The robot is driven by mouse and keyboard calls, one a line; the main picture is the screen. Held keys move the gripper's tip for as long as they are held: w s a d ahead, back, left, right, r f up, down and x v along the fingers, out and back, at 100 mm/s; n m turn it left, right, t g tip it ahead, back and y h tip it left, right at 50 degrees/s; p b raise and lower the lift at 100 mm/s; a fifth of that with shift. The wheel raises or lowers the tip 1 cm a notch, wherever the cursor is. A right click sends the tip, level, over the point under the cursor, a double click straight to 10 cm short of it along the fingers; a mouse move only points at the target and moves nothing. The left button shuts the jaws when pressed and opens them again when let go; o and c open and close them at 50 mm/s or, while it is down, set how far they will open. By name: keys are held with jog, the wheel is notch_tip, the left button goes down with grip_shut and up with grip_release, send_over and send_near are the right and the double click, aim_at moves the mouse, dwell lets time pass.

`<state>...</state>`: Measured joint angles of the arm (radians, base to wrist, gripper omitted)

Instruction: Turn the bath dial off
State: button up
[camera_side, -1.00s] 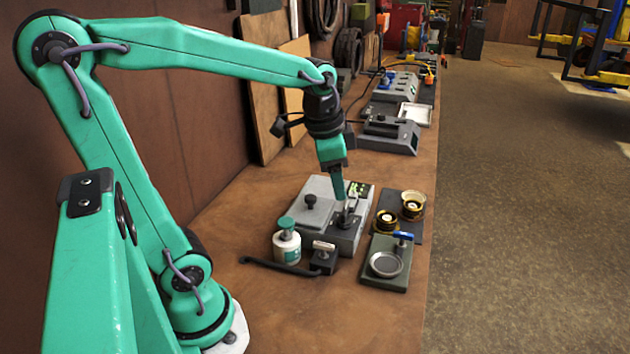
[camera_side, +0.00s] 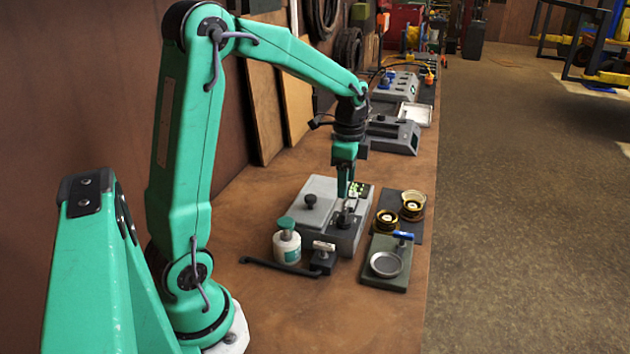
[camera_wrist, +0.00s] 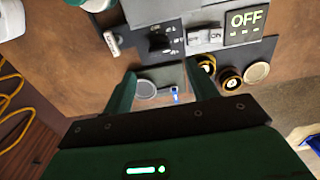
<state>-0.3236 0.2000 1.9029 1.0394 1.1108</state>
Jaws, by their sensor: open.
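The bath is a grey box (camera_side: 307,217) with a black-knobbed lid, standing on the bench. In the wrist view a dark dial (camera_wrist: 160,42) sits on its front panel with small pale marks beside it. The lit display (camera_wrist: 247,20) reads OFF in green. My gripper (camera_side: 346,193) points down just above the panel end of the bath. In the wrist view its two green fingers (camera_wrist: 160,75) are spread apart with nothing between them, and the dial shows clear beyond the tips. The dial's exact pointer setting is too small to tell.
A round dish on a plate (camera_side: 386,263) and brass-rimmed cups (camera_side: 413,207) stand right. Bare bench lies nearer me.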

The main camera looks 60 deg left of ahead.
aim_at(345, 211)
jog(key=shift+f, duration=0.1)
jog(key=shift+f, duration=3.8)
jog(key=c, duration=1)
